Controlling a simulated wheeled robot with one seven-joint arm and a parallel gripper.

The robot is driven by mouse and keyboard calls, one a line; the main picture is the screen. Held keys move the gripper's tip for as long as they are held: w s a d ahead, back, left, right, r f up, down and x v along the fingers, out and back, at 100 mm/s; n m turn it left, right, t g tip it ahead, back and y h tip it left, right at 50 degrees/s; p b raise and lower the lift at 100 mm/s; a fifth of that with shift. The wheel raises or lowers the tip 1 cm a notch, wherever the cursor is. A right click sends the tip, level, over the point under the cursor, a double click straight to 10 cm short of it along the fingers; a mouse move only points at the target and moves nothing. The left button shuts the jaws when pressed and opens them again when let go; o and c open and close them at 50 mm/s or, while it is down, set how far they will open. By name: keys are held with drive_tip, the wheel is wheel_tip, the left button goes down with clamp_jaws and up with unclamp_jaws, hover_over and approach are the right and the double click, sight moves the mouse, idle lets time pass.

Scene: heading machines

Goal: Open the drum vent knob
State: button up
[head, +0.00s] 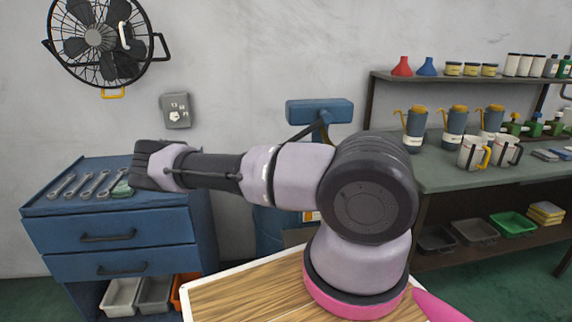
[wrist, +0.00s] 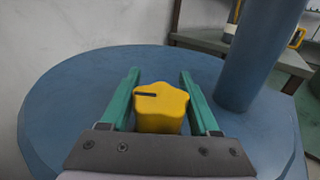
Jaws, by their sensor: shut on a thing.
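The yellow drum vent knob (wrist: 160,108) sits on the flat, round blue drum top (wrist: 60,115) in the wrist view. It has a lobed outline and a dark pointer mark on its upper face, running toward the left of the picture. My gripper (wrist: 160,74) has its two green fingers on either side of the knob, shut on it. The lower part of the knob is hidden behind the gripper's dark palm. In the head view my arm covers most of a blue machine (head: 269,222), and I cannot make out the knob or fingers there.
A thick blue post (wrist: 262,50) rises from the drum top, close to the right finger. A blue tool cabinet (head: 120,226) with wrenches stands at the left in the head view. A green-topped bench (head: 440,178) with jugs stands at the right.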

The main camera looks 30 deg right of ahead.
drive_tip(key=n+t+y, duration=0.1)
drive_tip(key=t, duration=0.1)
drive_tip(key=n+t+y, duration=0.2)
drive_tip(key=w+a+n+t+y, duration=0.1)
drive_tip(key=n+t+y, duration=0.1)
drive_tip(key=shift+w+t, duration=0.1)
drive_tip(key=shift+t, duration=0.2)
drive_tip(key=n+t+y, duration=0.1)
drive_tip(key=n+y, duration=0.1)
drive_tip(key=y, duration=0.1)
drive_tip(key=n+t+y, duration=0.1)
drive_tip(key=y, duration=0.1)
drive_tip(key=shift+w+a+n+t, duration=0.3)
drive_tip(key=shift+a+n, duration=0.1)
drive_tip(key=shift+w+a+n+t+y, duration=0.1)
drive_tip(key=shift+a+n+t+y, duration=0.2)
drive_tip(key=shift+n+y, duration=0.55)
drive_tip(key=shift+r+y, duration=0.1)
drive_tip(key=shift+y, duration=0.35)
drive_tip(key=o, duration=1.4)
drive_tip(key=shift+c, duration=0.2)
